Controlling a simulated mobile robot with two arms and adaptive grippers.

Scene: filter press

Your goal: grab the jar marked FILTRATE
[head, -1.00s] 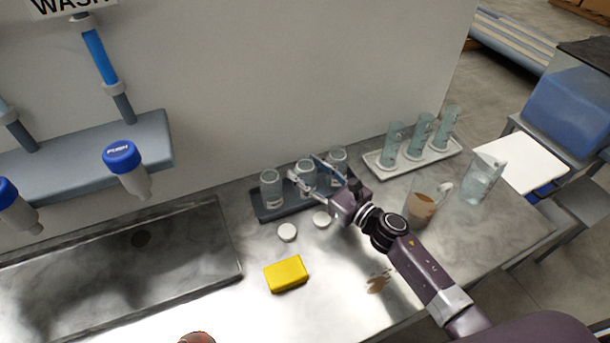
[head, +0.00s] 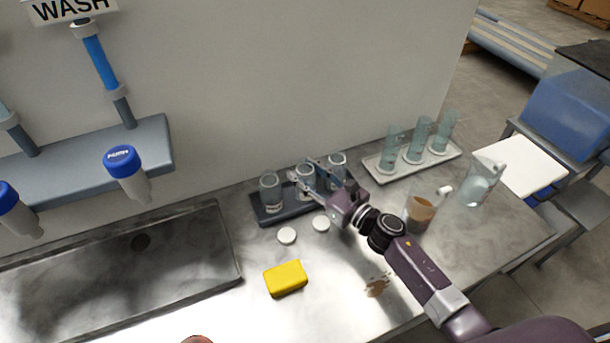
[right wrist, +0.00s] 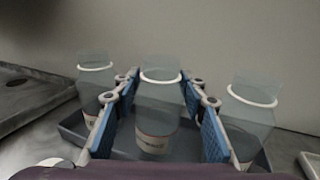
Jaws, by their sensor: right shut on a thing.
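Three clear glass jars stand in a row in a dark grey tray (head: 270,217) by the wall: a left jar (head: 270,187), a middle jar (head: 306,170) and a right jar (head: 338,160). My right gripper (head: 312,180) is shut on the middle jar, with one blue-padded finger on each side. In the right wrist view the middle jar (right wrist: 158,108) stands upright between the fingers, its pale label low on its front. The label is too small to read, so I cannot tell which jar says FILTRATE. My left gripper is out of view.
Two white lids (head: 287,236) and a yellow sponge (head: 286,279) lie in front of the tray. A white rack (head: 450,153) with glass cylinders, a jug of brown liquid (head: 420,212) and a clear pitcher (head: 482,185) stand to the right. A sink (head: 225,240) is at left.

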